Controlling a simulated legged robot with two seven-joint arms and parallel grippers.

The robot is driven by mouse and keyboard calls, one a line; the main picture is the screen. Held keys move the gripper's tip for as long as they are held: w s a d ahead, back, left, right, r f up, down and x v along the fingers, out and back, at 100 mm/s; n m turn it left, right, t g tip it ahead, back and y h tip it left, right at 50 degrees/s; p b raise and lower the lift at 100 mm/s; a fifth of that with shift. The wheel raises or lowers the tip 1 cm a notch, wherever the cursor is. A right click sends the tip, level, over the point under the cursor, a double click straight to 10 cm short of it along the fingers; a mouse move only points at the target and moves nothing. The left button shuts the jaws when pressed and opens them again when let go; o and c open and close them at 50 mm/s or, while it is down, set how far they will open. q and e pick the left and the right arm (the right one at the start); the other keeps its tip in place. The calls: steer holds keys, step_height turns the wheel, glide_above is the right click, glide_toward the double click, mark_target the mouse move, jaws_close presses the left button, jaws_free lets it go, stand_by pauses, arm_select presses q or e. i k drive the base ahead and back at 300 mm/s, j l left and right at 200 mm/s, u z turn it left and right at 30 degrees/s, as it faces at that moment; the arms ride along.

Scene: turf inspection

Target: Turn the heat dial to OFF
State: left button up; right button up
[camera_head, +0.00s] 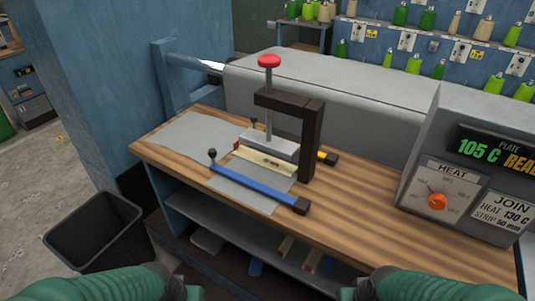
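The heat dial (437,201) is an orange-red knob on a pale plate labelled HEAT, on the grey control box (470,150) at the right of the bench. Its small scale marks and exact pointer setting are too small to read. My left gripper (184,290) and my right gripper (366,289) show only partly at the bottom edge, both well apart from the dial. Their fingers cannot be made out.
A press with a red knob (269,61) stands on the wooden bench (345,205) over grey sheet. A blue-handled bar (255,187) lies in front. A black bin (95,230) stands at left. A large grey housing (330,90) runs behind. The bench between press and control box is clear.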

mark_target(436, 202)
steer(key=z, duration=1.3)
